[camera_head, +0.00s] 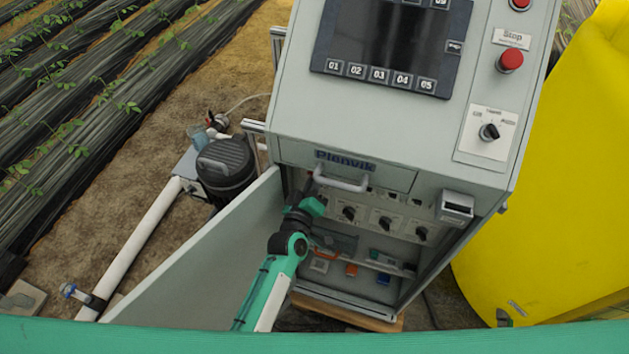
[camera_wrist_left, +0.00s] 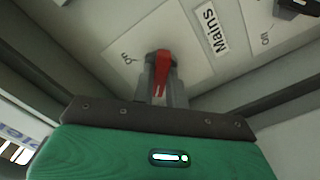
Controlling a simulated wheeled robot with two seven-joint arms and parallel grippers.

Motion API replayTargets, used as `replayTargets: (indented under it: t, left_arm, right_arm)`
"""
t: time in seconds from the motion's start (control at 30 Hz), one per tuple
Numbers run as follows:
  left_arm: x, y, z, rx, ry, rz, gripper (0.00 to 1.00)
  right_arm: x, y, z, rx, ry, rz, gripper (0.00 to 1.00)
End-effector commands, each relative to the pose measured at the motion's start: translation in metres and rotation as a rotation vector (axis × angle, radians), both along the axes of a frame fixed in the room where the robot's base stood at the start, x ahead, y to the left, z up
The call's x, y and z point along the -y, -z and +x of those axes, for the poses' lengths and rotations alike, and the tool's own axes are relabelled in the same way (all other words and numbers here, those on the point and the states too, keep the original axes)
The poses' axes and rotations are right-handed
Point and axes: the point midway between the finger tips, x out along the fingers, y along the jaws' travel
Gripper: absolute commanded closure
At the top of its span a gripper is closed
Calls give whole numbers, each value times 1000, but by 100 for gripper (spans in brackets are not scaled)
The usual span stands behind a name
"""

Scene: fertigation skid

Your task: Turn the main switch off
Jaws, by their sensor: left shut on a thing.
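In the head view, my left gripper (camera_head: 305,190) reaches into the open cabinet below the drawer handle, and the main switch is hidden there. Which mark the handle points to I cannot tell. My right gripper is not in view.
The open cabinet door (camera_head: 215,255) stands left of my left arm. A row of black knobs (camera_head: 385,222) and a shelf with small parts are right of the gripper. The drawer handle (camera_head: 341,181) sticks out just above. A yellow tank (camera_head: 550,190) stands at right.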

Motion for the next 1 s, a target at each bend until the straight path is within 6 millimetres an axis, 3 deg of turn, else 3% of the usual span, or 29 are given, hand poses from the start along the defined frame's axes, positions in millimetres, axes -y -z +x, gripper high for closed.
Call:
replayTargets:
  t: [0.13, 0.17, 0.23, 0.27, 0.67, 1.0]
  left_arm:
    - [0, 0, 0, 0, -1, -3, 100]
    - [0, 0, 0, 0, -1, -2, 80]
    - [0, 0, 0, 0, -1, -2, 66]
    - [0, 0, 0, 0, -1, -2, 64]
    - [-2, 2, -7, -1, -1, -1, 64]
    - [-20, 4, -62, -2, -1, 0, 64]
  right_arm:
    - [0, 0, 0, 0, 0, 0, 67]
    - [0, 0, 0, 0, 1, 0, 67]
    - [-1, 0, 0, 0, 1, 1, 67]
    - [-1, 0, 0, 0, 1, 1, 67]
    - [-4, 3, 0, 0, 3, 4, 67]
    - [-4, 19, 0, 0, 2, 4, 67]
